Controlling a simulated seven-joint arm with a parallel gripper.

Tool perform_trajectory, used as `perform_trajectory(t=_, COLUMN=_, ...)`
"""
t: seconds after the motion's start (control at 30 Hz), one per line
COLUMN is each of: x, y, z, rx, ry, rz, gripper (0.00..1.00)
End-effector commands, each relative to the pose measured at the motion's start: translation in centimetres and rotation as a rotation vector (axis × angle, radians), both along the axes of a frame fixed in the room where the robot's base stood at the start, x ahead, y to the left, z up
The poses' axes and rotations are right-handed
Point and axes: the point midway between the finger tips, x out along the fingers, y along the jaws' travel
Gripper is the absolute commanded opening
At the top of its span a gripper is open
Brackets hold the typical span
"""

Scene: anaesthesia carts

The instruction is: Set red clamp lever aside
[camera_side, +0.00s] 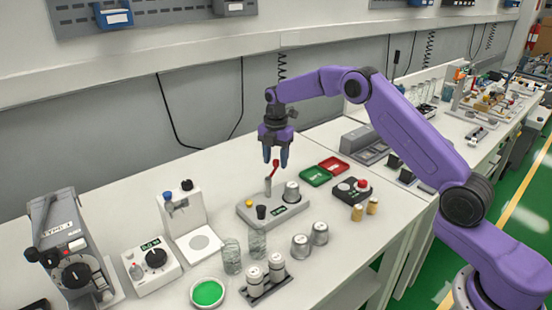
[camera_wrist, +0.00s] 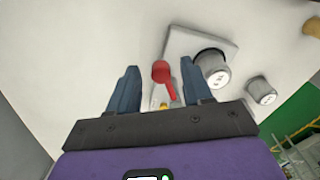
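The red clamp lever (camera_side: 275,168) stands tilted on top of a grey post on a grey fixture base (camera_side: 290,213). In the wrist view the red lever (camera_wrist: 163,76) shows between my fingers, nearer the right one, beyond the fingertips. My gripper (camera_side: 276,161) hangs pointing down over the fixture, close above the lever. In the wrist view my gripper (camera_wrist: 160,75) is open, with both fingers apart and nothing held. I cannot tell whether a finger touches the lever.
A metal cup (camera_side: 291,191), a black knob (camera_side: 261,212) and a yellow button share the fixture. Green (camera_side: 315,176) and red (camera_side: 334,165) trays lie to its right, beside a dark control box (camera_side: 353,191). Metal cups (camera_side: 300,245) and glass beakers (camera_side: 231,256) stand in front. Some table is clear behind the fixture.

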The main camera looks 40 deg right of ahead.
Motion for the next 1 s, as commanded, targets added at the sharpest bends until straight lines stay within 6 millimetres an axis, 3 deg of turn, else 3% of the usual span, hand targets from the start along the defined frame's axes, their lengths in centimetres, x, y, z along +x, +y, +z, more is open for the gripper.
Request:
perform_trajectory(t=0.27, x=-0.1, y=0.0, z=0.0, rx=0.0, ry=0.003, rz=0.0, gripper=0.49)
perform_trajectory(t=0.43, x=0.0, y=0.0, z=1.3, rx=0.0, ry=0.0, rz=0.0, gripper=0.49)
perform_trajectory(t=1.0, x=0.0, y=0.0, z=12.7, rx=-0.001, ry=-0.001, rz=-0.001, gripper=0.49)
